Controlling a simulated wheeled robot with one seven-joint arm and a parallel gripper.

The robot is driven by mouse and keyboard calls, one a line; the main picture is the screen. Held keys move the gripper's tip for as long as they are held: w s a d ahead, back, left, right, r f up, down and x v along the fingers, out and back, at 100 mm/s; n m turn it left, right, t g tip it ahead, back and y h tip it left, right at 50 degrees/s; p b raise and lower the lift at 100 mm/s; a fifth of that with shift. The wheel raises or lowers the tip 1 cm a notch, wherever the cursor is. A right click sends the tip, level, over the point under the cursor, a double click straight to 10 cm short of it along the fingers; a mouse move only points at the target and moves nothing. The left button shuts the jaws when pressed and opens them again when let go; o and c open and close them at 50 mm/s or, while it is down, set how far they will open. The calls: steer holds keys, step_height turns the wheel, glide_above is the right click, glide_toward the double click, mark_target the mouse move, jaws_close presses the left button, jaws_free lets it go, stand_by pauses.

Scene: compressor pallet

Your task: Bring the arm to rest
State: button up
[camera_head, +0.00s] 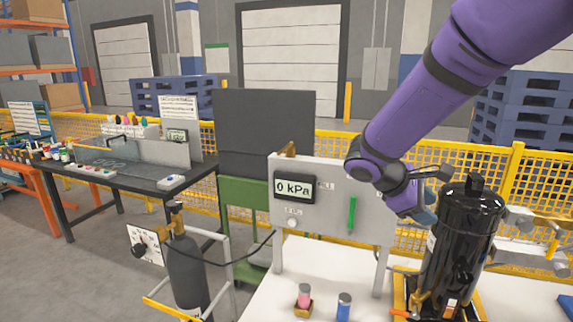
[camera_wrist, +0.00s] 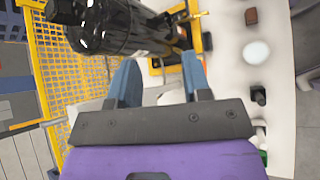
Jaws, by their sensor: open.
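My purple arm reaches in from the upper right in the head view. Its gripper (camera_head: 425,210) is beside the upper left of the black compressor (camera_head: 462,245), which partly blends with it there. In the wrist view my gripper (camera_wrist: 160,80) has two blue fingers spread apart with nothing visible between them. The black compressor (camera_wrist: 115,25) lies beyond the fingertips in that view. I cannot tell whether the gripper touches it.
A grey panel (camera_head: 330,222) with a 0 kPa display (camera_head: 295,187) stands left of the compressor. A pink-topped bottle (camera_head: 304,297) and a blue one (camera_head: 344,307) stand on the white table (camera_head: 270,300). A gas cylinder (camera_head: 187,265) stands left. Yellow mesh fencing (camera_head: 535,185) runs behind.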

steer(key=s+r+m+t+y, duration=0.1)
steer(key=s+r+m+y, duration=0.2)
steer(key=s, duration=0.4)
steer(key=s+r+m+t+y, duration=0.2)
steer(key=s+r+m+y, duration=0.1)
steer(key=s, duration=0.5)
steer(key=s+d+r+m+t+y, duration=0.1)
steer(key=s+r+m+t+y, duration=0.1)
steer(key=s, duration=0.6)
steer(key=shift+s+r+m+y, duration=0.15)
steer(key=shift+r+m+y, duration=0.9)
steer(key=shift+m, duration=0.75)
steer(key=shift+f, duration=0.15)
